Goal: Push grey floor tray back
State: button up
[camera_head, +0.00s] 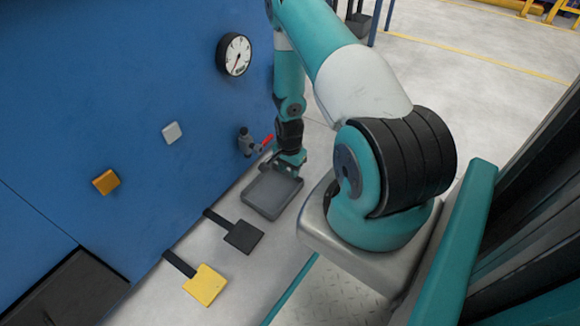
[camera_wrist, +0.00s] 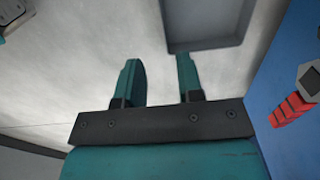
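The grey floor tray (camera_head: 272,193) lies flat on the light floor beside the blue wall. In the wrist view the tray (camera_wrist: 208,46) shows only in part at the top, cut off by the frame. My gripper (camera_head: 288,166) is low at the tray's far edge in the head view. In the wrist view my gripper (camera_wrist: 157,62) has its two teal fingers apart, with only bare floor between them. The right fingertip is just beside the tray's rim; I cannot tell whether it touches.
A valve with a red handle (camera_head: 267,140) sticks out of the blue wall (camera_head: 120,80) close to my gripper. A black pedal (camera_head: 244,236) and a yellow pedal (camera_head: 205,285) are on the floor nearer than the tray. A gauge (camera_head: 234,55) hangs higher on the wall.

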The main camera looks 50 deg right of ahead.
aim_at(290, 197)
notch_tip(290, 197, down, 16)
jog(key=b, duration=0.8)
grip_shut()
